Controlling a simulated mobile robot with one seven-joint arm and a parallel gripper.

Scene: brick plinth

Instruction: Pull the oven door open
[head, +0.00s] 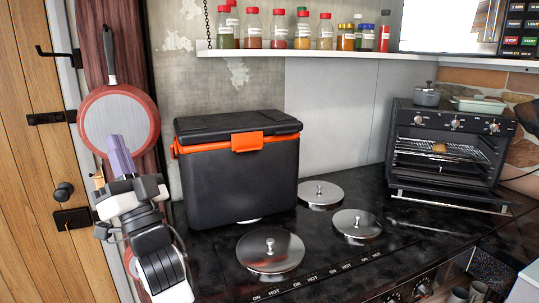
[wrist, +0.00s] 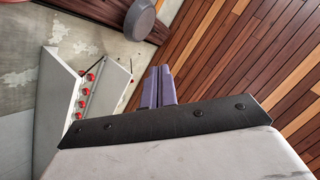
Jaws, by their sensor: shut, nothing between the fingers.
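The black countertop oven (head: 447,150) stands at the right end of the counter in the head view. Its front is open: the rack and a brown piece of food inside show. The oven door (head: 452,201) is folded down in front, with a pale handle bar along its outer edge. My gripper (head: 121,150) is at the far left, raised in front of the hanging pan and well away from the oven. Its purple fingers point up and are shut with nothing between them; they also show closed together in the wrist view (wrist: 158,85). The oven is not in the wrist view.
A black cooler box with orange latches (head: 238,170) stands between my gripper and the oven. Steel hob lids (head: 270,251) lie on the dark counter. A shelf (head: 290,50) with several jars is above.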

